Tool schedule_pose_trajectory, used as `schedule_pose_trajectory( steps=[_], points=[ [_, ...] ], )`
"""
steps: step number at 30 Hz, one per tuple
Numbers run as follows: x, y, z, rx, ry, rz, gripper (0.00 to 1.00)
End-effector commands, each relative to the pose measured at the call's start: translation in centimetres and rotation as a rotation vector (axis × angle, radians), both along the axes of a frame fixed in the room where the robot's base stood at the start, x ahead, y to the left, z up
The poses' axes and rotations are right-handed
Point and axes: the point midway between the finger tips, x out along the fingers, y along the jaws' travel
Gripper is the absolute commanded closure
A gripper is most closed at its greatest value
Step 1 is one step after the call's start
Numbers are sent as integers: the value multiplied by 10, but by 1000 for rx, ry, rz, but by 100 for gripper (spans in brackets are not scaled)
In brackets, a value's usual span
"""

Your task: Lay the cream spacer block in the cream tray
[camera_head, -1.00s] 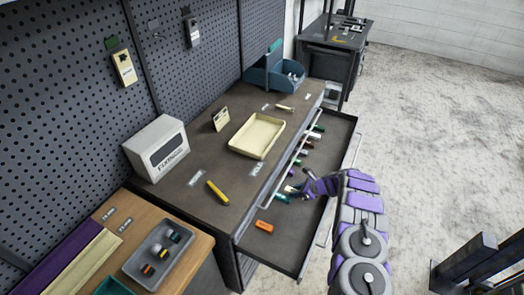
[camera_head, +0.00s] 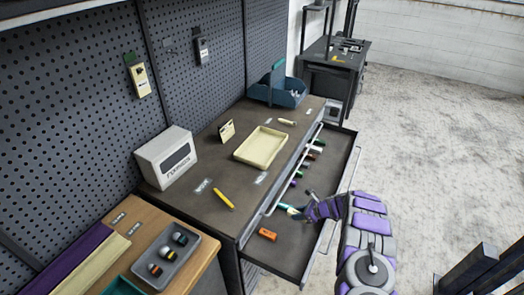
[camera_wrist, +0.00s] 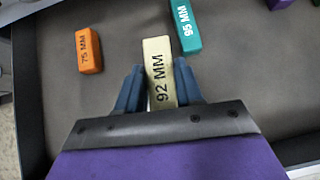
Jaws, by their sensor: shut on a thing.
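The cream spacer block (camera_wrist: 158,72), marked 92 MM, lies between the two blue fingers of my gripper (camera_wrist: 160,88) in the wrist view. The gripper is shut on it, over the open drawer. In the head view my gripper (camera_head: 301,214) is low over the drawer, and the block shows only as a small pale spot there. The empty cream tray (camera_head: 261,147) stands on the bench top, to the left of and above the drawer in the picture.
The open drawer (camera_head: 288,250) also holds an orange 75 MM block (camera_wrist: 89,51), a teal 95 MM block (camera_wrist: 185,27) and several others. A long rail (camera_head: 291,172) runs along the bench edge between tray and drawer. A yellow object (camera_head: 223,199) lies on the bench.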

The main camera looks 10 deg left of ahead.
Motion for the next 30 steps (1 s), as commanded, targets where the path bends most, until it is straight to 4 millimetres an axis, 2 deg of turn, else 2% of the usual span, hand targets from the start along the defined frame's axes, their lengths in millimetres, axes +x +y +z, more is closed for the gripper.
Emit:
schedule_pose_trajectory(
  steps=[7, 17, 30],
  points=[
    [-6, -1, 12, 2, 2, -30, 100],
    [-24, -10, 62, 3, 1, -169, 100],
    [-52, -23, 139, 6, -2, -383, 100]
  ],
)
